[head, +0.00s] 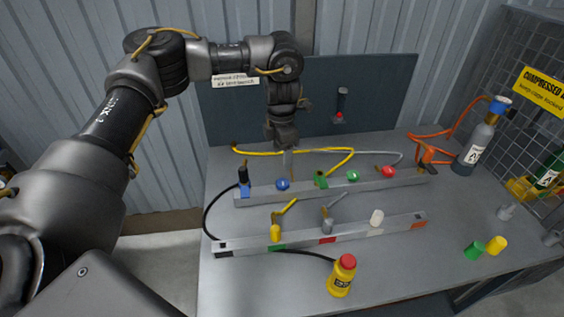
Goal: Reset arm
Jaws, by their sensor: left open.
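My left arm comes in from the left, rises and bends down over the grey bench (240,285). My left gripper (288,162) points down above the back rail (305,189), near the blue knob (283,184). I see nothing held in it. The gap between its fingers is hard to make out at this size. My right gripper does not show.
The back rail carries blue, green and red fittings; the front rail (370,232) carries a yellow and a grey lever. A grey cylinder (476,143) stands right. Yellow and orange hoses (432,136) lie behind.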

